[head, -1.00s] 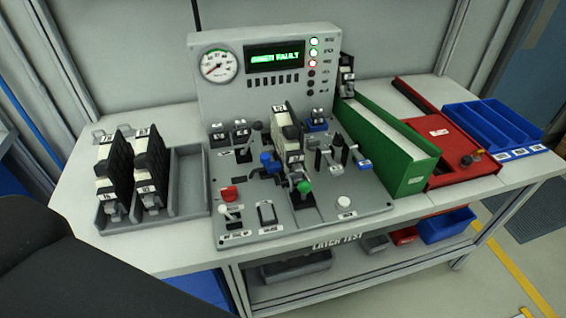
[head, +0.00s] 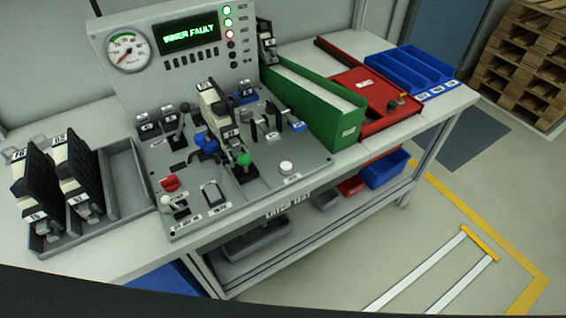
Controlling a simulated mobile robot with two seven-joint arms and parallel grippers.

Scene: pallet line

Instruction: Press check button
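The test panel (head: 225,190) stands on the bench, with several levers, knobs and buttons. A white round button (head: 286,167) sits near its front right, a red knob (head: 170,184) at its front left, and a green knob (head: 244,159) near the front middle. Their labels are too small to read, so I cannot tell which control is the check button. A black and white unit (head: 215,108) stands in the middle of the panel. Neither gripper is in view.
A grey tray (head: 125,180) with two black and white units stands at left. A green bin (head: 318,108), a red tray (head: 375,98) and a blue divided bin (head: 412,68) stand at right. Floor at front right is open; pallets (head: 525,55) stand beyond.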

